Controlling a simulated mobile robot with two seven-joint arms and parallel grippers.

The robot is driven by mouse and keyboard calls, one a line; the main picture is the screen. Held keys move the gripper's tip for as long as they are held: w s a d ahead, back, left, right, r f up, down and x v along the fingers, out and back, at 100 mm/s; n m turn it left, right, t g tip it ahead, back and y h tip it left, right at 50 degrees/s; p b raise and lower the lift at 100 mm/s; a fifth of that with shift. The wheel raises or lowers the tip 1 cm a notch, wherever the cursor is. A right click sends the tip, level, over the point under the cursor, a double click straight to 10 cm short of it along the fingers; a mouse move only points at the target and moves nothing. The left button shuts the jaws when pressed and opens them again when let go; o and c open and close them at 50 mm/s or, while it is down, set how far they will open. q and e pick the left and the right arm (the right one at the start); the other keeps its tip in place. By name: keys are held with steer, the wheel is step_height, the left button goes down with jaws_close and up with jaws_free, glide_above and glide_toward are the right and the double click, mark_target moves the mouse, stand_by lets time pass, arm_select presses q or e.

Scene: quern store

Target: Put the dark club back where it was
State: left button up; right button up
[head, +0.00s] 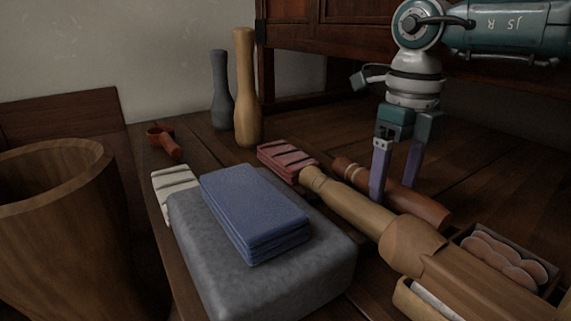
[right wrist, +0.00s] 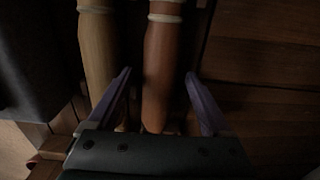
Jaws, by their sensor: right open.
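A reddish-brown club with pale rings (head: 425,208) lies on the wooden floor at the right. A light wooden club (head: 345,198) lies beside it. My right gripper (head: 393,191) is open, pointing down over the reddish-brown club. In the right wrist view the reddish-brown club (right wrist: 160,60) lies between the spread purple fingers of my right gripper (right wrist: 159,74), and the light club (right wrist: 98,50) is outside the left finger. I cannot tell whether the fingers touch it. A dark grey bottle-shaped club (head: 221,95) stands upright at the back. My left gripper is out of view.
A tan bottle-shaped club (head: 246,90) stands beside the grey one. A grey block (head: 325,262) bears folded blue cloths (head: 255,205). Red cloths (head: 285,158), a white cloth (head: 172,188), a small box (head: 540,262) and a wooden tub (head: 65,240) crowd the area. A dark cabinet (head: 310,35) stands behind.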

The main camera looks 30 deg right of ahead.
mark_target(395, 182)
steer(key=shift+r, duration=0.55)
step_height(395, 182, up, 12)
steer(key=p, duration=1.2)
steer(key=shift+r, duration=0.15)
